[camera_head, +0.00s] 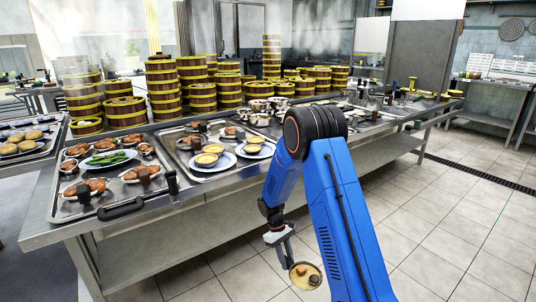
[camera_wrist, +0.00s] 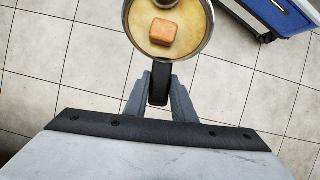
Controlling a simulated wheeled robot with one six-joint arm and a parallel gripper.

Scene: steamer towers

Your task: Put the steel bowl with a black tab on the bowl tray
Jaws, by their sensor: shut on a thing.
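A small steel bowl (camera_head: 305,276) with pale yellow contents and brown pieces is held out over the floor, in front of the steel table. In the wrist view the bowl (camera_wrist: 185,45) shows at the top, partly cut off, with an orange-brown cube and a darker round piece in it. Its black tab (camera_wrist: 160,82) points toward my gripper. My gripper (camera_wrist: 160,98) is shut on this tab; in the head view my gripper (camera_head: 280,240) hangs below the table top. Several dishes stand on trays; I cannot tell which one is the bowl tray.
The steel table (camera_head: 190,213) carries a front-left tray (camera_head: 68,213) of dishes and a middle tray (camera_head: 200,178) with plates. Tall steamer stacks (camera_head: 162,90) line the back, with small steel bowls (camera_head: 262,107) before them. Open tiled floor (camera_head: 440,215) lies to the right.

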